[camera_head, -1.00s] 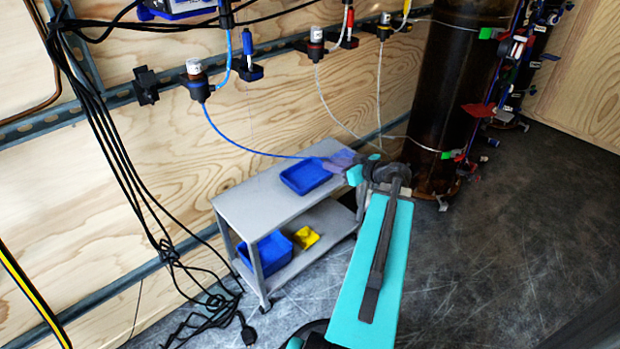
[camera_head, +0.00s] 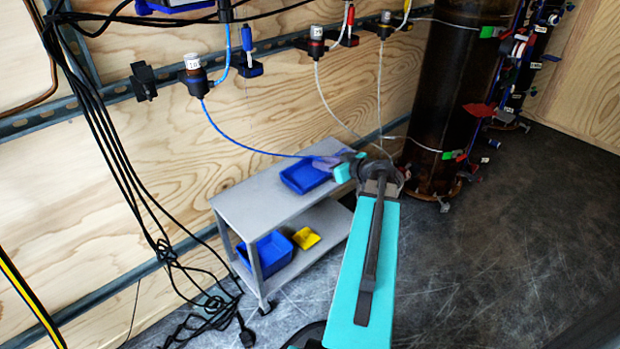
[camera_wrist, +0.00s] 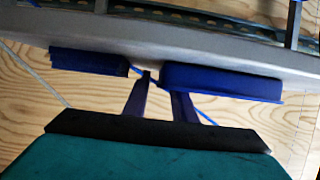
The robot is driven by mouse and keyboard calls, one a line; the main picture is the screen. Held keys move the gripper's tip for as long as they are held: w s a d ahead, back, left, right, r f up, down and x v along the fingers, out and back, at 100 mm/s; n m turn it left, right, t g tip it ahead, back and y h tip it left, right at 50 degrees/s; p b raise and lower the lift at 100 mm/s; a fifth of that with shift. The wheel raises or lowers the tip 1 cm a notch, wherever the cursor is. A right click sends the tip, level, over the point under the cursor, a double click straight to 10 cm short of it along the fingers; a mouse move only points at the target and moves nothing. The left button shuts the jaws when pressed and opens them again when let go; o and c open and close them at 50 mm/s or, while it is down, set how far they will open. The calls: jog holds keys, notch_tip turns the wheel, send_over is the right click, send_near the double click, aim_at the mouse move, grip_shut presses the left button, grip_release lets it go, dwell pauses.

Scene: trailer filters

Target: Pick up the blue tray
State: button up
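The blue tray (camera_head: 303,177) lies on the top shelf of a grey cart (camera_head: 245,208) in the head view. My gripper (camera_head: 328,162) is at the far right end of that shelf, beside the tray's right side. I cannot tell which is the tray in the head view. Contact cannot be made out.
The lower shelf holds a blue bin (camera_head: 268,253) and a small yellow tray (camera_head: 306,238). A blue hose (camera_head: 235,138) runs from the wall to near my gripper. A dark cylinder (camera_head: 450,100) stands right of the cart.

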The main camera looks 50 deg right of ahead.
jog(key=shift+w+f, duration=0.1)
jog(key=shift+w, duration=0.2)
jog(key=shift+c, duration=0.4)
grip_shut()
